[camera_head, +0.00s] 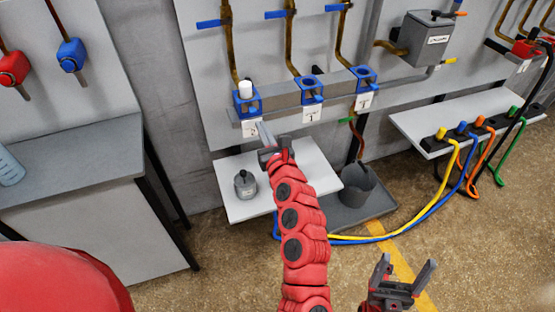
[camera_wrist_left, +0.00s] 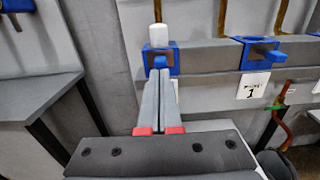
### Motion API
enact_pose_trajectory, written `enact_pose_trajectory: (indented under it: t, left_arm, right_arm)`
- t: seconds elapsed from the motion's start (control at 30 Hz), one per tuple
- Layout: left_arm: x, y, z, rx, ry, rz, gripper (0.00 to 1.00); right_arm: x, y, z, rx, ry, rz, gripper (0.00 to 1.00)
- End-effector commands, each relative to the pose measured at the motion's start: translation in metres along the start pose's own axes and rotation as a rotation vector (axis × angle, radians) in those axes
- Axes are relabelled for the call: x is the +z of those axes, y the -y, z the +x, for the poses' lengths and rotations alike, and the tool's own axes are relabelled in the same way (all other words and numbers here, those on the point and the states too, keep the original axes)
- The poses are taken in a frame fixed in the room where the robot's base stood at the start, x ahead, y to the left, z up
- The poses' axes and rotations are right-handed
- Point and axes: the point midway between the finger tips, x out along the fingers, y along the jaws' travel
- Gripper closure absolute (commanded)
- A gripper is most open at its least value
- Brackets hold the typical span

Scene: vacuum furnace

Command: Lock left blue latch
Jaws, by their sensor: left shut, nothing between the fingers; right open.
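The left blue latch (camera_head: 247,103) is a blue holder on the grey rail, with a white cylinder (camera_head: 245,88) upright in it. In the left wrist view its blue tab (camera_wrist_left: 160,62) appears right at my fingertips; I cannot tell whether they touch. My left gripper (camera_head: 264,132) is shut and empty, its fingers pointing up at the holder from below and partly covering its label. The shut fingers also show in the left wrist view (camera_wrist_left: 161,80). My right gripper (camera_head: 405,277) is open and empty, low at the front right, away from the rail.
Two more blue holders (camera_head: 311,89) (camera_head: 364,78) sit on the rail to the right, without white cylinders. Below are a white shelf (camera_head: 285,160) with a small grey pot (camera_head: 245,184), and a dark bucket (camera_head: 357,185). A grey table (camera_head: 75,185) stands at left.

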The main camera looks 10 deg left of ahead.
Motion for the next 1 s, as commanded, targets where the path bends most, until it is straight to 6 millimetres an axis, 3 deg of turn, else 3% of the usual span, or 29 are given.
enact_pose_trajectory:
  t: [0.3, 0.5, 1.0]
  left_arm:
    - [-0.004, 0.003, -0.057, -0.006, -0.006, 0.001, 1.0]
    - [-0.003, 0.002, -0.083, -0.005, -0.004, 0.003, 1.0]
    - [-0.003, 0.001, -0.093, -0.002, -0.005, 0.002, 1.0]
  right_arm:
    - [0.002, 0.001, -0.009, 0.0, -0.001, 0.0, 0.2]
    - [0.002, 0.001, -0.012, 0.0, -0.001, 0.0, 0.2]
    - [0.002, 0.001, -0.013, 0.0, -0.001, 0.0, 0.2]
